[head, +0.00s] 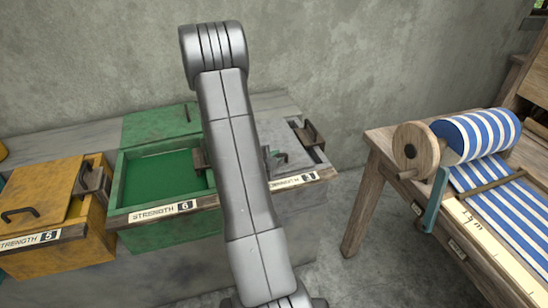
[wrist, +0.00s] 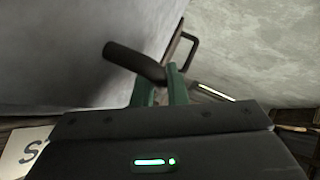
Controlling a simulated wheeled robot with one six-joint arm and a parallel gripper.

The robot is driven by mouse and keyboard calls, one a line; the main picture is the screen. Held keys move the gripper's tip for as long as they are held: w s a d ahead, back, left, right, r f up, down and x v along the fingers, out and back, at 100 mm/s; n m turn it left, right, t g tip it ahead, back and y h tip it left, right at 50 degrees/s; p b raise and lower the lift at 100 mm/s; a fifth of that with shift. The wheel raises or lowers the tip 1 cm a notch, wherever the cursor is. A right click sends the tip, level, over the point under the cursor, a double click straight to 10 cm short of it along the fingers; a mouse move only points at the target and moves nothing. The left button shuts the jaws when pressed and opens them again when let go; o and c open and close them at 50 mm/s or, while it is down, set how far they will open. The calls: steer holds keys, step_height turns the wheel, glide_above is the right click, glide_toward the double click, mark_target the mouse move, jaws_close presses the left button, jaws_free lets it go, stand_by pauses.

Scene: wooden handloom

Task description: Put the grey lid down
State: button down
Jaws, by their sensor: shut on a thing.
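My gripper (wrist: 160,88) is shut on a dark, bent handle (wrist: 130,58) in the wrist view, between its two green fingers. A broad, smooth grey surface behind the handle looks like the grey lid (wrist: 60,50). Whether the held lid touches anything is not clear.
An open green box (head: 165,235) stands left of my arm, with a green panel (head: 155,125) behind its opening. A yellow box (head: 70,255) with a handled lid is further left. The wooden loom (head: 375,165) with blue-striped cloth stands at the right; floor shows between.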

steer(key=c, duration=1.5)
jaws_free()
steer(key=shift+o, duration=0.2)
steer(key=v, duration=1.2)
